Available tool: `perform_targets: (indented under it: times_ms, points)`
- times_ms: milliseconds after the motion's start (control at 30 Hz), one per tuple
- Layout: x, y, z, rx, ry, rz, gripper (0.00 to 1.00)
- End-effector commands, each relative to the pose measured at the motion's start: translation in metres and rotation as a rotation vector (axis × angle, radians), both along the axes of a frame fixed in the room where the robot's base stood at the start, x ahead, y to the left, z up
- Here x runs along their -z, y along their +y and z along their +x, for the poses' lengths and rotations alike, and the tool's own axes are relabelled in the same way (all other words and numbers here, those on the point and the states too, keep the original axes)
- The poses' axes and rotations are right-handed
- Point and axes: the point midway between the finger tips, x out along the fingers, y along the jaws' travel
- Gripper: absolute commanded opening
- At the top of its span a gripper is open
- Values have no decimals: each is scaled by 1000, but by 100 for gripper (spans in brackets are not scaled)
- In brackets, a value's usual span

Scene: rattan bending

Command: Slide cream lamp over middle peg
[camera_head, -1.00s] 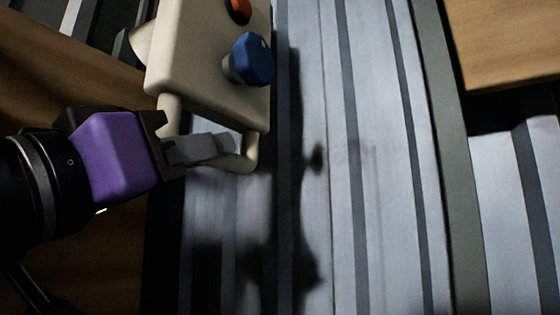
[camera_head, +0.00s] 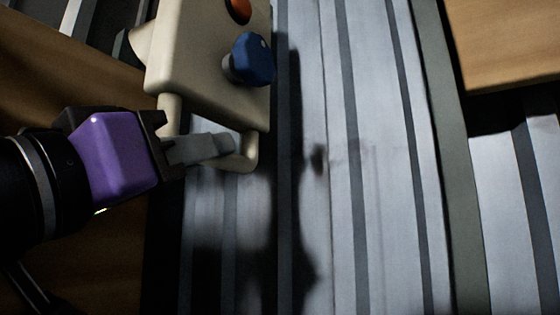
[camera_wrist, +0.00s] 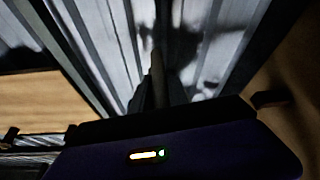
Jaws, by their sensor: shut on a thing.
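The cream lamp (camera_head: 200,75) is a box-shaped body at the top left of the head view. It carries a blue knob (camera_head: 252,60), an orange-red knob (camera_head: 238,10) and a cream bar handle (camera_head: 240,163) at its lower end. My gripper (camera_head: 215,148), with a purple body, is shut on that handle from the left. The lamp's top is cut off by the picture edge. I cannot pick out the middle peg in either view.
Ribbed grey metal slats (camera_head: 380,200) fill the middle, with dark shadows cast on them. A wooden panel (camera_head: 515,45) is at the top right. A brown wooden surface (camera_head: 60,70) lies at the left. A small dark blurred spot (camera_head: 318,158) shows on the slats.

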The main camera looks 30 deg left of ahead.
Motion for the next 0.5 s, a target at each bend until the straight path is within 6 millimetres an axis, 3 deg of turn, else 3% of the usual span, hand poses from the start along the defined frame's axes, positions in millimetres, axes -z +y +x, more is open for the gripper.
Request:
perform_targets:
  times_ms: [267, 500]
  points:
    - [1, 1, -14, 2, -2, -3, 0]
    - [3, 6, -70, 0, -3, -3, 0]
